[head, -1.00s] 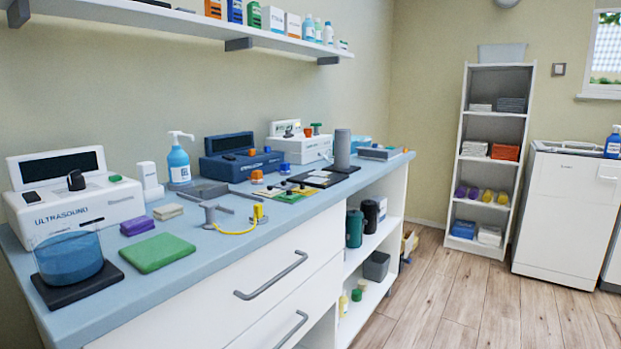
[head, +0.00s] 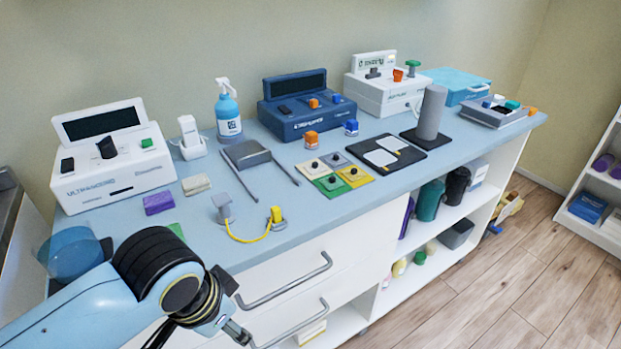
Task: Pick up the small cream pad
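A small cream pad (head: 303,169) with a black stud lies flat on the blue worktop (head: 275,205). It is the back-left one of a close group, with a grey pad (head: 331,157), a green pad (head: 326,190) and a yellow pad (head: 362,179). A thicker cream block (head: 196,184) lies farther left, next to a purple block (head: 158,203). My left gripper (head: 238,333) hangs low in front of the drawers, below and in front of the pads, touching none of them. Its fingers are small and partly hidden, so their opening is unclear. My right gripper is out of view.
A grey bracket with two rods (head: 246,154) lies left of the pads. A yellow cable (head: 247,240) is in front. Behind stand a blue device (head: 305,120) and two small knobbed items.

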